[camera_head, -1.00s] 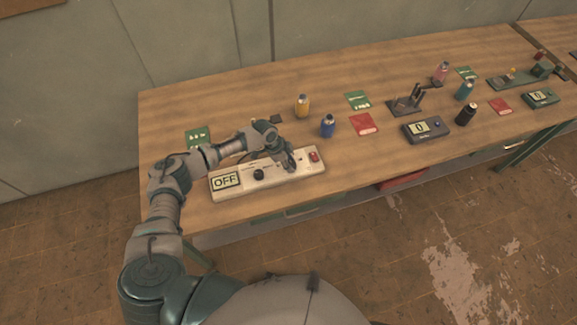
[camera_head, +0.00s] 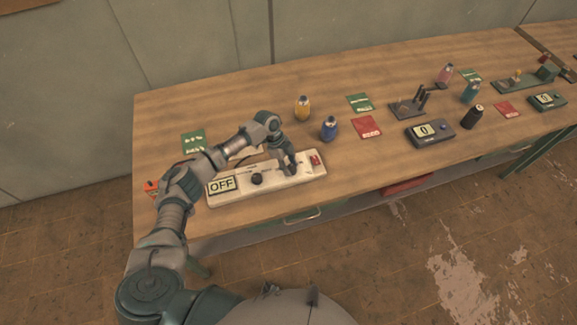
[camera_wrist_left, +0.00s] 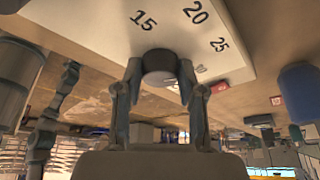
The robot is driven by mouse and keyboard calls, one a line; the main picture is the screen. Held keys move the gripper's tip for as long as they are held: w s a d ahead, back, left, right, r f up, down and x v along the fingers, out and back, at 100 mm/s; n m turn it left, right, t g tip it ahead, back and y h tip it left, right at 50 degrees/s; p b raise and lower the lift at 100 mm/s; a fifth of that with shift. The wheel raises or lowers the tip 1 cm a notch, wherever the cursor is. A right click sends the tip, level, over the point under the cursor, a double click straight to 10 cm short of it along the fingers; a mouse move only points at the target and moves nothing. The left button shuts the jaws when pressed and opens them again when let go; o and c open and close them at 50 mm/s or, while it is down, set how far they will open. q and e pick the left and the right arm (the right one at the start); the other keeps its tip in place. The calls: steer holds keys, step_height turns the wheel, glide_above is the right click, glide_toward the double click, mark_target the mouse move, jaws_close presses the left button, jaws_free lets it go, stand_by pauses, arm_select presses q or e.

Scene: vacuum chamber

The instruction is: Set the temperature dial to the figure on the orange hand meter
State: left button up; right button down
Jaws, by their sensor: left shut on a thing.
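A white control panel (camera_head: 237,191) lies at the table's front left, with an OFF display (camera_head: 221,185), a black knob (camera_head: 257,178) and a red switch (camera_head: 315,160). My left gripper (camera_head: 289,172) points down at the panel between the black knob and the switch. In the left wrist view its fingers (camera_wrist_left: 162,88) are shut on a dark round dial (camera_wrist_left: 158,62). The printed figures 15, 20 and 25 show around it; the dial's pointer cannot be made out. A small orange object (camera_head: 150,187), possibly the hand meter, is partly behind my arm; no figure is readable. My right gripper is not in view.
A blue bottle (camera_head: 329,128) and a yellow bottle (camera_head: 303,108) stand behind the panel. Green and red cards lie about. A dark meter reading 0 (camera_head: 429,132) and several other bottles and fixtures are to the right.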

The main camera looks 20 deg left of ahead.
arm_select(q)
steer(key=shift+w+d+r, duration=0.1)
steer(key=shift+d+r, duration=0.05)
steer(key=shift+d, duration=0.05)
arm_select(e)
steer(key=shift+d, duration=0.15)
arm_select(q)
steer(key=o, duration=1.1)
steer(key=shift+o, duration=0.2)
steer(key=shift+d, duration=0.15)
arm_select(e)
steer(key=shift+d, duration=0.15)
arm_select(q)
steer(key=v, duration=1.1)
steer(key=shift+r, duration=0.35)
steer(key=shift+w+f, duration=0.1)
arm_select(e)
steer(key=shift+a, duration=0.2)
